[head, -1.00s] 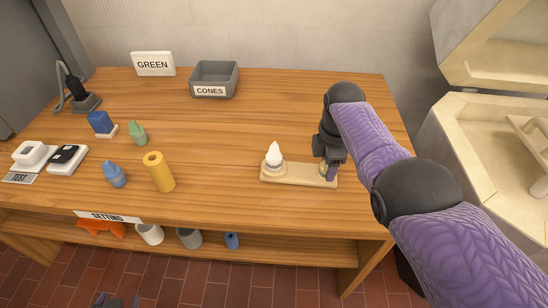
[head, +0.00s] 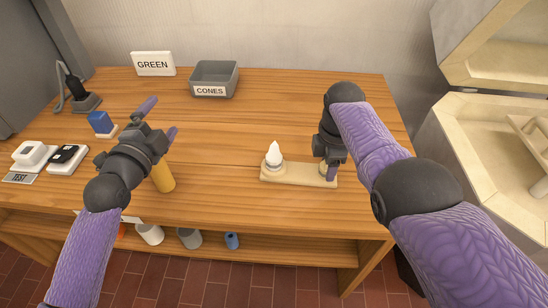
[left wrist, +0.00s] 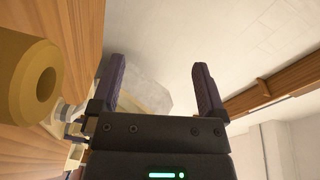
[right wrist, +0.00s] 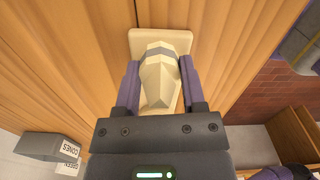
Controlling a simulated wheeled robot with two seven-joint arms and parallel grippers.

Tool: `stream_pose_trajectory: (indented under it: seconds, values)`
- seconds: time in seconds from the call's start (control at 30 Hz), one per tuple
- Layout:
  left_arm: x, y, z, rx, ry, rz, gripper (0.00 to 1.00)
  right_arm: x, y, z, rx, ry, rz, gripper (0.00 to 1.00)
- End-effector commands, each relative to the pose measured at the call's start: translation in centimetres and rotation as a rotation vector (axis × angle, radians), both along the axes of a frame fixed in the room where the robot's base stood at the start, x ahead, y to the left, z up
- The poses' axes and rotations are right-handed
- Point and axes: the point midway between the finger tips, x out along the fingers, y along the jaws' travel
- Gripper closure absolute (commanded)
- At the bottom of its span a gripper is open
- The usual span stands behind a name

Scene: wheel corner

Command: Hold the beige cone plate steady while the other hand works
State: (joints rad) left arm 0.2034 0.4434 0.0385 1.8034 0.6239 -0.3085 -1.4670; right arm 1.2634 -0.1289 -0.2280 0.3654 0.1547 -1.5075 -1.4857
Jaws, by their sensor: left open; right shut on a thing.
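The beige cone plate (head: 298,176) lies flat on the table right of centre. A white cone (head: 274,156) stands upright on its left end. My right gripper (head: 330,172) points down at the plate's right end and is shut there. In the right wrist view its fingers (right wrist: 160,66) flank a pale faceted part on the plate (right wrist: 150,38); its exact contact is hard to see. My left gripper (head: 160,119) is open and empty above the left half of the table, apart from the plate. It also shows open in the left wrist view (left wrist: 158,66).
A grey CONES bin (head: 214,80) and a GREEN sign (head: 153,64) stand at the back. A blue piece (head: 100,122) and the TEST devices (head: 68,156) are at left. The table between the left gripper and plate is clear.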

Motion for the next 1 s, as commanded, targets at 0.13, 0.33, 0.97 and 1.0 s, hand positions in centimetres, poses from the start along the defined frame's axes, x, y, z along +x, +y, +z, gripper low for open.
stream_pose_trajectory:
  seconds: [0.13, 0.33, 0.97, 1.0]
  values:
    - [0.7, -10.0, -1.8, 0.403, 0.178, -0.242, 0.06, 0.0, 0.0, 0.0, 0.0, 0.0, 0.0, 1.0]
    - [-2.8, -19.8, -3.0, 1.225, 0.349, -0.548, 0.06, 0.0, 0.0, 0.0, 0.0, 0.0, 0.0, 1.0]
    - [-1.6, -21.2, -6.8, 1.743, 0.453, -0.627, 0.06, 0.0, 0.0, 0.0, 0.0, 0.0, 0.0, 1.0]
    - [-1.0, -21.1, -7.4, 1.743, 0.453, -0.627, 0.06, 0.0, 0.0, 0.0, 0.0, 0.0, 0.0, 1.0]
